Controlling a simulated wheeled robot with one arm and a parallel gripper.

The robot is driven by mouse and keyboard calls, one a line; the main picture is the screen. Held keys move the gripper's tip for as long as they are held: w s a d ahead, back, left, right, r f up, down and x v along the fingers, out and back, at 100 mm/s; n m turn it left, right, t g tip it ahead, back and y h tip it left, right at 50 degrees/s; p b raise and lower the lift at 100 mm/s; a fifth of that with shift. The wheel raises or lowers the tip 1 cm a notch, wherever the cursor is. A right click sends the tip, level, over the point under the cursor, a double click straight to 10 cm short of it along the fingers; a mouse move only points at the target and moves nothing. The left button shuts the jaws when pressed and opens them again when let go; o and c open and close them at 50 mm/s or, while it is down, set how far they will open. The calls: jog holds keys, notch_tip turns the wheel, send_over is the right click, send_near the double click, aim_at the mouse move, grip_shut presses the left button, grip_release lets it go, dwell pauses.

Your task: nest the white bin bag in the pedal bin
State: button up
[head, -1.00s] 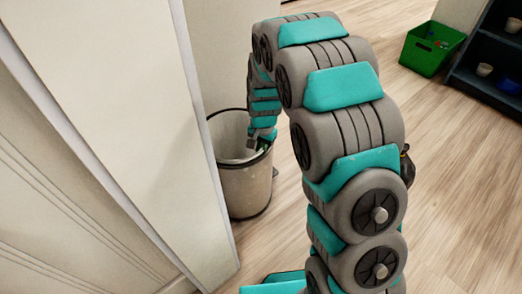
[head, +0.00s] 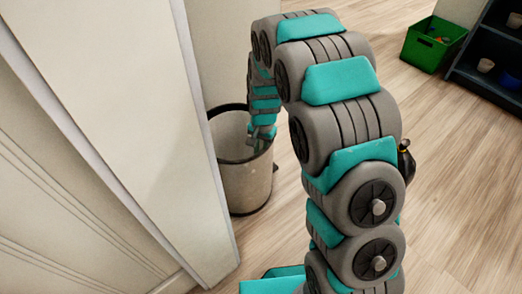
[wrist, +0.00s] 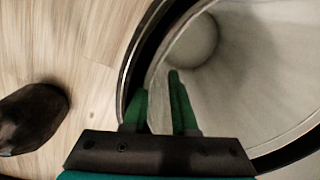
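The pedal bin (head: 246,188) stands on the floor beside the pale panel, a grey-beige round bin with a dark rim. My gripper (head: 258,150) reaches down into its mouth. In the wrist view, the bin's dark rim (wrist: 133,68) curves past my gripper (wrist: 160,85). Its two green fingers are apart, with a pale edge running between them. A whitish lining (wrist: 255,75), which looks like the white bin bag, is inside the bin, with a round bottom visible. I cannot tell whether the fingers touch it.
A green crate (head: 428,50) stands at the back right next to a dark shelf (head: 482,75). A tall pale panel (head: 125,120) is close on the left. A dark rounded object (wrist: 30,115) shows left of the bin in the wrist view.

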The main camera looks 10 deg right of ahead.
jog(key=shift+s+d+r, duration=0.1)
jog(key=shift+r, duration=1.9)
jog(key=shift+d+r, duration=0.1)
jog(key=shift+r, duration=1.85)
